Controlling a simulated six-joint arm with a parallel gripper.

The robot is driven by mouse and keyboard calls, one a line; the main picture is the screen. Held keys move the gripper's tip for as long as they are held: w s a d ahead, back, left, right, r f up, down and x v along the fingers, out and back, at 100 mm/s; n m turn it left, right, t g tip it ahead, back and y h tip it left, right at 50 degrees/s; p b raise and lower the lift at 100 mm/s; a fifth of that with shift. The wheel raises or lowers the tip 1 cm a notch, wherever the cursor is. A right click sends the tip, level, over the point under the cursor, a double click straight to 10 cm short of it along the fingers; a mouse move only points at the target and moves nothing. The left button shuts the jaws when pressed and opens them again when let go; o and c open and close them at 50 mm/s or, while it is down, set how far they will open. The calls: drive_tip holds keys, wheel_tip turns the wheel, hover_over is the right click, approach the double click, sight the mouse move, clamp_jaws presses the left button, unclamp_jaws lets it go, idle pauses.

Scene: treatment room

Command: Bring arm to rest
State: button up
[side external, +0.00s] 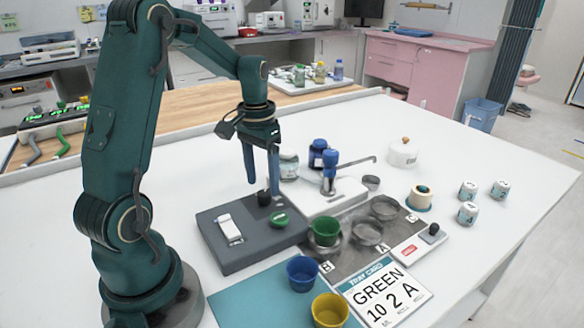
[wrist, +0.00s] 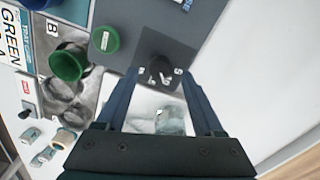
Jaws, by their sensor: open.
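My gripper (side external: 262,188) points straight down above the back right part of a dark grey box (side external: 230,258). Its two teal fingers are apart and nothing is held between them. A black knob (side external: 264,198) on the box stands just below and between the fingertips. In the wrist view the fingertips (wrist: 160,78) stand either side of the black knob (wrist: 160,66); whether they touch it I cannot tell. A round green button (side external: 279,220) and a white rocker switch (side external: 229,229) are on the same box.
Right of the box are a green cup (side external: 325,231), metal dishes (side external: 384,208) and a tray card (side external: 385,294). Blue (side external: 302,273) and yellow (side external: 330,311) cups stand in front. Bottles (side external: 289,166) and a blue-topped dispenser (side external: 329,172) stand behind.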

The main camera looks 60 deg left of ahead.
drive_tip(key=shift+r, duration=1.15)
drive_tip(key=shift+w+d+r, duration=0.1)
drive_tip(key=shift+d+r, duration=0.05)
drive_tip(key=s+d+r+m+t+y, duration=0.1)
drive_tip(key=s+d+r+m+t, duration=0.15)
drive_tip(key=d+r, duration=0.65)
drive_tip(key=s+d+f+m+t, duration=0.1)
drive_tip(key=s+d+f+t, duration=0.2)
drive_tip(key=s+d, duration=0.3)
drive_tip(key=shift+s+d+h, duration=0.3)
drive_tip(key=shift+s+d, duration=0.05)
drive_tip(key=shift+s, duration=0.4)
